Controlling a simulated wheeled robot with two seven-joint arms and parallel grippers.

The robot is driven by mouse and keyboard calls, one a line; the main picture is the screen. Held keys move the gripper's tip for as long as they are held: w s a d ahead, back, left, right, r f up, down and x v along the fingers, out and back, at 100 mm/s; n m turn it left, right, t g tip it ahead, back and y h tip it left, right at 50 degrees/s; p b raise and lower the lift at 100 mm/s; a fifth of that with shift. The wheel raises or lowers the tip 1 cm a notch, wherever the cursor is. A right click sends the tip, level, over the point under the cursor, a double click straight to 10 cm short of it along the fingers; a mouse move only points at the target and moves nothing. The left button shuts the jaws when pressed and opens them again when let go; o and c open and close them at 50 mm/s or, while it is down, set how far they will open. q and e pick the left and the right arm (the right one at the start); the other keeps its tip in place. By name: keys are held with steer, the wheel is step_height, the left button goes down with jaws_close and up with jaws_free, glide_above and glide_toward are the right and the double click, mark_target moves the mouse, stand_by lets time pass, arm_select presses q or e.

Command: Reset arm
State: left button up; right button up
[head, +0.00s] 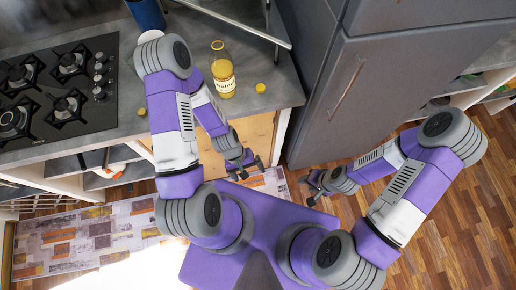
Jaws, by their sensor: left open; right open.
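My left gripper (243,165) hangs in front of the counter's front edge, over the patterned rug, with its fingers apart and nothing between them. My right gripper (312,188) is to its right, over the wooden floor in front of the grey cabinet, also with fingers apart and empty. Both grippers point roughly inward, apart from each other. My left arm bends up over the counter (190,100), and its upper part covers some of the countertop. My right arm reaches out to the right and back inward, over the floor.
A yellow labelled bottle (223,78) stands on the counter right of my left arm, with a small yellow round thing (260,87) beside it. A gas stove (60,85) is at left, and a blue container (147,14) is behind. A grey cabinet (385,85) stands at right. Floor at right is clear.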

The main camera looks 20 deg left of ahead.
arm_select(q)
steer(key=w+d+m, duration=0.1)
steer(key=d+m+t, duration=0.1)
steer(key=w+d+m+t, duration=0.1)
steer(key=shift+w+d+f+m, duration=0.1)
steer(key=shift+w+f+m, duration=0.15)
steer(key=shift+w+m, duration=0.05)
